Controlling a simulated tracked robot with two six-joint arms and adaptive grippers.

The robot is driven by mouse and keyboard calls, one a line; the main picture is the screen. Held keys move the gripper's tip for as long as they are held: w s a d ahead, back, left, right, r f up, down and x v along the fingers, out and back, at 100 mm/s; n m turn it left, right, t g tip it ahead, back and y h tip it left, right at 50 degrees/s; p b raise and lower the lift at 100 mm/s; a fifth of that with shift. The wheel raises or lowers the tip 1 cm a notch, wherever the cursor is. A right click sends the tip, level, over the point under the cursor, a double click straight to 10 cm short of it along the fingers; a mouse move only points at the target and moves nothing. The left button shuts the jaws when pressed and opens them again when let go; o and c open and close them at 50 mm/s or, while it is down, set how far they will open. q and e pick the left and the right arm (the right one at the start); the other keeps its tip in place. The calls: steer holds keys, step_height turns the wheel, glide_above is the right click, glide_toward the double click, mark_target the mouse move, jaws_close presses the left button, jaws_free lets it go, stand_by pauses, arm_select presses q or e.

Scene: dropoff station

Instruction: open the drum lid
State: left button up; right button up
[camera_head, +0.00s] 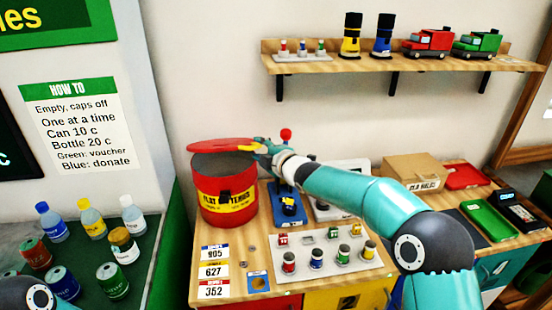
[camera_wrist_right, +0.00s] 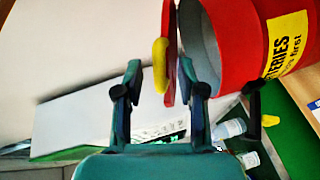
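The red drum (camera_head: 228,204) with a yellow battery label stands at the left end of the wooden counter. Its red lid (camera_head: 218,146) is raised off the rim, and a strip of the grey inside shows below it. In the right wrist view the lid (camera_wrist_right: 171,30) appears edge-on beside the drum's opening (camera_wrist_right: 203,45), with a yellow handle (camera_wrist_right: 160,65) on its outer face. My right gripper (camera_head: 262,147) is at the lid's right side. Its fingers (camera_wrist_right: 160,78) are spread, with the handle and lid edge between them. My left gripper is out of view.
A blue device (camera_head: 288,208) with a red-knobbed stick stands right of the drum. A grey tray (camera_head: 325,255) of small batteries is in front. Bottles and cans (camera_head: 92,222) stand on the green surface at left. A loaded wall shelf (camera_head: 390,62) hangs above.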

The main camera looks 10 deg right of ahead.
steer(key=v, duration=0.9)
steer(key=shift+s, duration=0.15)
